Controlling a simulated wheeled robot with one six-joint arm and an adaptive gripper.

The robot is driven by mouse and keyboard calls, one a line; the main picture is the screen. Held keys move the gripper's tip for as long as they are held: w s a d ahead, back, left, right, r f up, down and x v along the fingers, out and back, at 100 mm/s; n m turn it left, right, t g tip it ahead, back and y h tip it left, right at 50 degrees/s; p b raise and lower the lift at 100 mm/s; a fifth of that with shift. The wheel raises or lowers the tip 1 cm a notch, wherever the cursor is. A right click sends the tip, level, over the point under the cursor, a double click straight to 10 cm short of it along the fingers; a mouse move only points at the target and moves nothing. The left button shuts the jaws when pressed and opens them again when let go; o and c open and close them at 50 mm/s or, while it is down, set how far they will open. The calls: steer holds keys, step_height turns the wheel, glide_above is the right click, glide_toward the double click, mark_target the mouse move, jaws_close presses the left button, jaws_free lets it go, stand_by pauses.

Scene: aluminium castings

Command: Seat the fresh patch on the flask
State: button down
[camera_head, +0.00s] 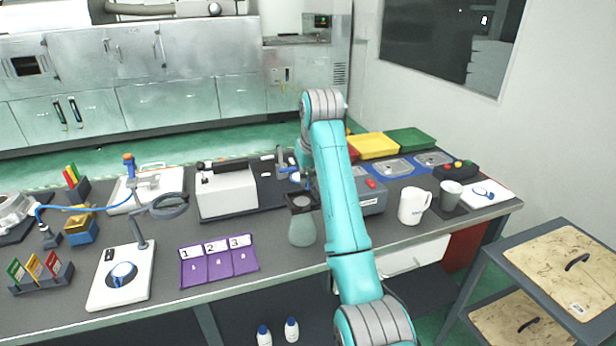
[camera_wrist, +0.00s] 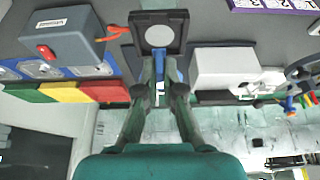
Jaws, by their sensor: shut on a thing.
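The flask (camera_head: 302,230) is a pale grey-green vessel standing upright near the front edge of the bench. A dark square piece with a pale round centre, which I take as the fresh patch (camera_wrist: 158,33), shows in the wrist view; in the head view its dark square (camera_head: 301,203) is at the flask's top. My gripper (camera_wrist: 160,82) is shut on the patch's blue tab, and in the head view it is just above and behind the flask. I cannot tell whether the patch touches the flask's rim. The wrist view does not show the flask.
A grey box with a red button (camera_head: 370,197) stands right of the flask, partly behind my arm. A white mug (camera_head: 411,207) and grey cup (camera_head: 450,194) are farther right. A white machine (camera_head: 226,193) stands left. A purple numbered mat (camera_head: 218,268) lies front left.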

mark_target(309, 189)
steer(key=shift+f, duration=2.75)
steer(key=shift+f, duration=1.2)
steer(key=c, duration=1.2)
jaws_free()
steer(key=shift+f, duration=0.1)
steer(key=shift+c, duration=0.2)
steer(key=a+v, duration=0.1)
steer(key=v, duration=0.6)
steer(key=shift+d+r, duration=0.25)
steer(key=shift+d, duration=0.3)
steer(key=shift+s, duration=0.2)
